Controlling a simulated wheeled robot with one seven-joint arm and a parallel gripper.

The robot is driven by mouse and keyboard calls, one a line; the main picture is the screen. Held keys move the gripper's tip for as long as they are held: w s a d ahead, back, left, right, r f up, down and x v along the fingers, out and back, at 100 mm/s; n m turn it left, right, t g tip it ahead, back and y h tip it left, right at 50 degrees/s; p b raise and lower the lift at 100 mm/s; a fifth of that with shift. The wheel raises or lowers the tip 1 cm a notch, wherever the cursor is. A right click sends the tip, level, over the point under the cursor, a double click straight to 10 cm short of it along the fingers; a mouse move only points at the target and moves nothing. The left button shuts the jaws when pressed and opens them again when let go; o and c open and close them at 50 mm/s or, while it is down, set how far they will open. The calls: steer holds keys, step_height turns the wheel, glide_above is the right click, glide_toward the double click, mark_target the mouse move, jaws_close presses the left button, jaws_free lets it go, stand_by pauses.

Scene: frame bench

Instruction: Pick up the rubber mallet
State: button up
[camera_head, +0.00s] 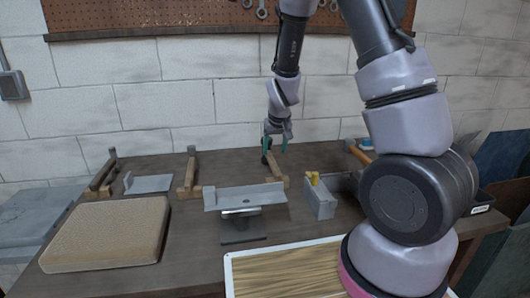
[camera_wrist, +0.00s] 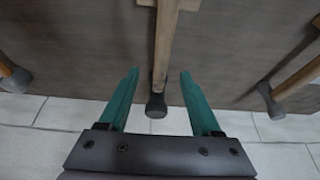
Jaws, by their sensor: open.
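What looks like the rubber mallet (camera_head: 280,166) lies at the back middle of the bench, with its wooden handle toward the front and its dark head toward the wall. In the wrist view its black head (camera_wrist: 156,106) and handle show between my fingers. My gripper (camera_head: 277,144) is open and empty above the mallet's head end. In the wrist view, my gripper's teal fingers (camera_wrist: 159,74) stand on either side of the handle, apart from it. The exact height gap is hard to tell.
Similar handled tools lie left (camera_head: 190,172), far left (camera_head: 103,176) and right (camera_head: 362,155). A grey plate on a stand (camera_head: 245,198) and a grey box with yellow items (camera_head: 319,200) stand in front. A tan pad (camera_head: 108,233) lies front left. The block wall (camera_head: 150,95) is close behind.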

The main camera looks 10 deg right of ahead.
mark_target(273, 160)
steer(key=x, duration=0.4)
steer(key=shift+f, duration=0.3)
steer(key=shift+s+x, duration=0.2)
steer(key=shift+x, duration=2.45)
steer(key=shift+a, duration=0.1)
jaws_close()
